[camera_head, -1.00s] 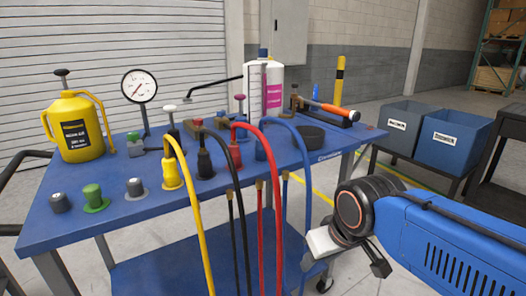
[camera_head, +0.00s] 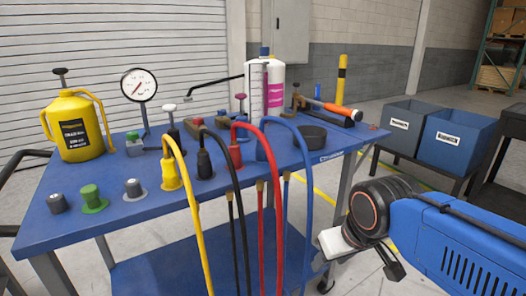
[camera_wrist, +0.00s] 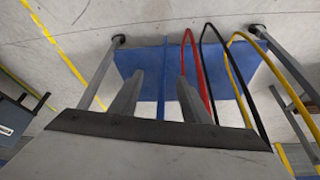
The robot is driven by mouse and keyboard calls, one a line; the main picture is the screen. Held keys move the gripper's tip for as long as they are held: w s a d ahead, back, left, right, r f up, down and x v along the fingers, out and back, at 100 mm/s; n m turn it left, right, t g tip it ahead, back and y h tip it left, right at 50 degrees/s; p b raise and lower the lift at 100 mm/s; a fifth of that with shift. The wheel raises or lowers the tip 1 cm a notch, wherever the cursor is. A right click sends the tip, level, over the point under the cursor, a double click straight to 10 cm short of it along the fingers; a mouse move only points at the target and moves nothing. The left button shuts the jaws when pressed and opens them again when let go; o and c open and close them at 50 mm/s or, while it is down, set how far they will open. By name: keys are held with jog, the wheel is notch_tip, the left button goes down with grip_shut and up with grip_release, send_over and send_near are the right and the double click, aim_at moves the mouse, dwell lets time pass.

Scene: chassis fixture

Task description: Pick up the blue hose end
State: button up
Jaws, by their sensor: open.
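The blue hose (camera_head: 308,190) arches over the right part of the cart top and hangs down past its front edge. My gripper (camera_wrist: 160,85) is open and empty, with both grey fingers apart. In the head view my wrist is at the lower right, in front of the cart and apart from the hoses; the fingertips are hard to make out there.
Yellow (camera_head: 195,215), black (camera_head: 240,215) and red (camera_head: 275,190) hoses hang left of the blue one. The blue cart (camera_head: 135,225) also bears a yellow can (camera_head: 75,128), a gauge (camera_head: 139,85) and a white canister (camera_head: 274,90). Blue bins (camera_head: 455,138) stand at the right.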

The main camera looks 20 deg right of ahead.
jog(key=shift+o, duration=0.9)
jog(key=shift+r, duration=0.1)
notch_tip(320, 180, up, 33)
jog(key=n+g, duration=0.5)
jog(key=n, duration=1.1)
send_over(262, 138)
jog(key=f, duration=1.1)
jog(key=shift+s+a+f, duration=0.1)
jog(key=shift+a+f, duration=0.2)
jog(key=shift+f, duration=0.1)
jog(key=shift+n, duration=0.3)
jog(key=shift+w+d+f, duration=0.1)
jog(key=shift+d+f, duration=0.05)
jog(key=shift+f, duration=1.2)
jog(key=shift+w+d+f, duration=0.1)
jog(key=shift+d+f, duration=0.05)
jog(key=shift+f, duration=1.15)
grip_shut()
